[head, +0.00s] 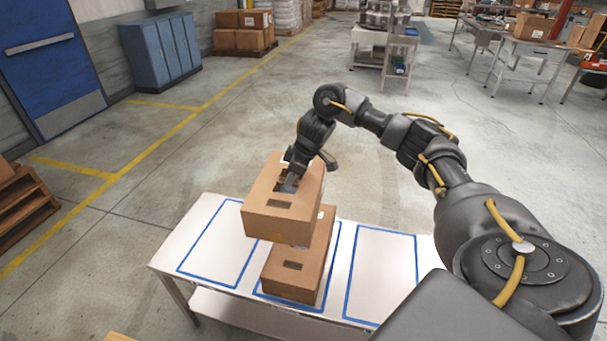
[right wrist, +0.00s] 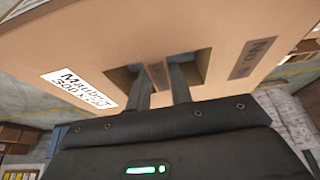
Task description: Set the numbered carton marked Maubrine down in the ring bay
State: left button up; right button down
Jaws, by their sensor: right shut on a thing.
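The Maubrine carton (head: 275,223) is a brown box with hand slots, and its white label (right wrist: 78,88) reads "Maubrine 300" in the right wrist view. My right gripper (head: 290,182) is shut on it at the top, with both fingers in the slots, as the right wrist view (right wrist: 160,85) shows. A second brown carton (head: 288,281) stands in the middle blue-outlined bay of the white table (head: 190,232). The held carton overlaps it in the head view, so I cannot tell whether they touch. No ring mark shows on the bays. My left gripper is out of view.
The left bay (head: 217,245) and the right bay (head: 384,272) look empty where visible. My right arm covers the table's right end. Wooden pallets (head: 22,212) stand at the left, and a blue cabinet (head: 160,52) and workbenches (head: 520,50) stand farther back.

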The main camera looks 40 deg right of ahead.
aim_at(305, 176)
jog(key=d, duration=0.2)
jog(key=d+f, duration=0.1)
jog(key=d, duration=0.1)
jog(key=shift+s+f, duration=0.1)
jog(key=shift+s, duration=0.15)
jog(key=shift+d+f, duration=0.15)
jog(key=shift+d, duration=0.2)
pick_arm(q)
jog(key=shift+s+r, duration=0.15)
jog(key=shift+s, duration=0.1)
pick_arm(e)
jog(key=shift+f, duration=0.1)
